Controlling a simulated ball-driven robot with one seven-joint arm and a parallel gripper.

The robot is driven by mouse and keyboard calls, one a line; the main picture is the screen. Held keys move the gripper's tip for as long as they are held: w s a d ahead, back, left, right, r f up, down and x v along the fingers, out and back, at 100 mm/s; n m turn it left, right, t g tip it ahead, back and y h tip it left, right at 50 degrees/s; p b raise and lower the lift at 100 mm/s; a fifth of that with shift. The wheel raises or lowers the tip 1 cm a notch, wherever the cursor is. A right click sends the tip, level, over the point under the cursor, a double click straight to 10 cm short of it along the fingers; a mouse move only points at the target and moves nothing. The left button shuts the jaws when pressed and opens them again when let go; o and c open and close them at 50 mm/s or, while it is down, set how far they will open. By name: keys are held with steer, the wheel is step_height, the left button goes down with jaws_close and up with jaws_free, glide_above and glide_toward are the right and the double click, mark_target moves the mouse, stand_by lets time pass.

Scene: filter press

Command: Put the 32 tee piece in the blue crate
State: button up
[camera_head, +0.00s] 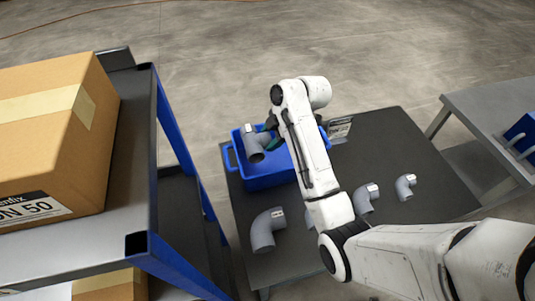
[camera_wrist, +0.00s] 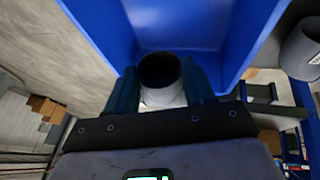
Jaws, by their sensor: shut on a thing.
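My gripper (camera_wrist: 160,82) is shut on a grey pipe fitting (camera_wrist: 163,95), with a dark round opening facing the wrist camera between the fingers. In the head view the grey fitting (camera_head: 252,142) hangs over the left part of the blue crate (camera_head: 268,180), at about rim height. Its size marking cannot be read, and its tee shape is partly hidden. In the wrist view blue crate walls (camera_wrist: 180,22) surround the far side of the fitting. My arm hides much of the crate's right side and inside.
The crate stands on a dark table (camera_head: 300,255). Grey elbows (camera_head: 264,231), (camera_head: 366,198) and (camera_head: 405,186) lie on it, and another fitting is partly hidden by my arm. A blue-framed shelf (camera_head: 175,120) with a cardboard box (camera_head: 60,130) stands close on the left.

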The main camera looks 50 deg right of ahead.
step_height(320, 180, down, 9)
steer(key=shift+f+p, duration=0.1)
steer(key=shift+p, duration=0.3)
steer(key=o, duration=1.2)
steer(key=shift+s+f, duration=0.1)
steer(key=shift+c, duration=0.2)
steer(key=v, duration=1.2)
